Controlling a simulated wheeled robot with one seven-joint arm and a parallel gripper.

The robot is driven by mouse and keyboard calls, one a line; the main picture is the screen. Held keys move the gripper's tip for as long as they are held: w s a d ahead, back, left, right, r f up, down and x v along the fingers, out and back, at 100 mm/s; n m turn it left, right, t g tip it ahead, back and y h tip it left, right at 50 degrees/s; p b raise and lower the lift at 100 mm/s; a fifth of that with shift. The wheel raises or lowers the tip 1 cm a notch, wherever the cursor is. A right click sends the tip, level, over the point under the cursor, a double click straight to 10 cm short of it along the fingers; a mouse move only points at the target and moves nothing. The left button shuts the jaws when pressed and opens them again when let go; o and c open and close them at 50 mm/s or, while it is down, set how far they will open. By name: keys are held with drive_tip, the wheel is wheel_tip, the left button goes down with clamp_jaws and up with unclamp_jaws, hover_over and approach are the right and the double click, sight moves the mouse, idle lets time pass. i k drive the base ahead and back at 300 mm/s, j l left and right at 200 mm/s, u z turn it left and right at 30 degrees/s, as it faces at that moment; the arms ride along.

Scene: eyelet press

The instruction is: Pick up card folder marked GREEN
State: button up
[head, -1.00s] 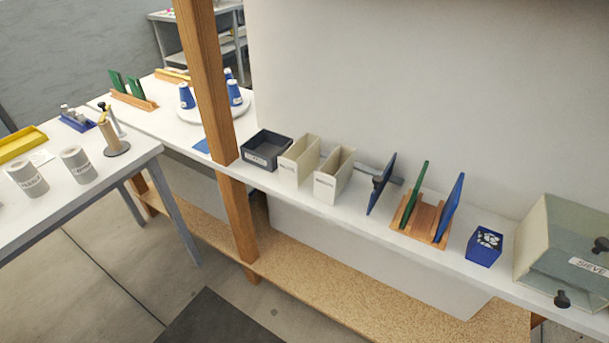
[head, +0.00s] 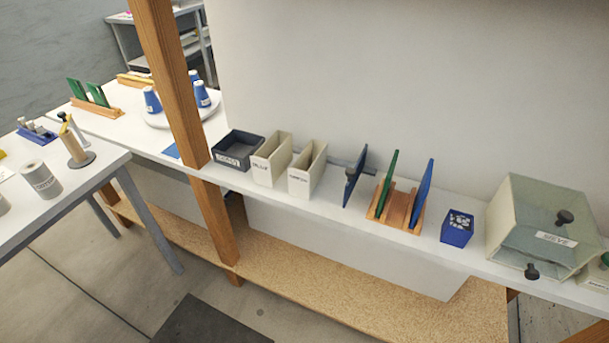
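A green card folder (head: 388,183) stands upright in a wooden rack on the narrow white shelf, right of the middle of the head view. A blue folder (head: 422,194) stands beside it in the same rack. Two more green folders (head: 97,94) stand in another wooden rack (head: 98,108) at the far left on the back table. No marking on any of the folders is readable from here. My gripper is not in the picture.
The shelf (head: 335,209) also holds a dark open box (head: 238,150), two cream bins (head: 307,170), a blue upright panel (head: 355,178), a small blue box (head: 457,228) and a clear-fronted case (head: 540,235). A wooden post (head: 172,80) rises at the shelf's left.

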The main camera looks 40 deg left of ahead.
sight(304, 174)
drive_tip(key=i+j+u, duration=0.1)
drive_tip(key=j, duration=0.3)
drive_tip(key=i+j, duration=0.1)
drive_tip(key=j, duration=0.3)
drive_tip(key=i+j+u, duration=0.15)
drive_tip(key=j, duration=0.25)
drive_tip(key=j+u, duration=0.1)
drive_tip(key=j, duration=0.3)
drive_tip(key=i+j+u, duration=0.1)
drive_tip(key=j, duration=0.3)
drive_tip(key=i, duration=0.1)
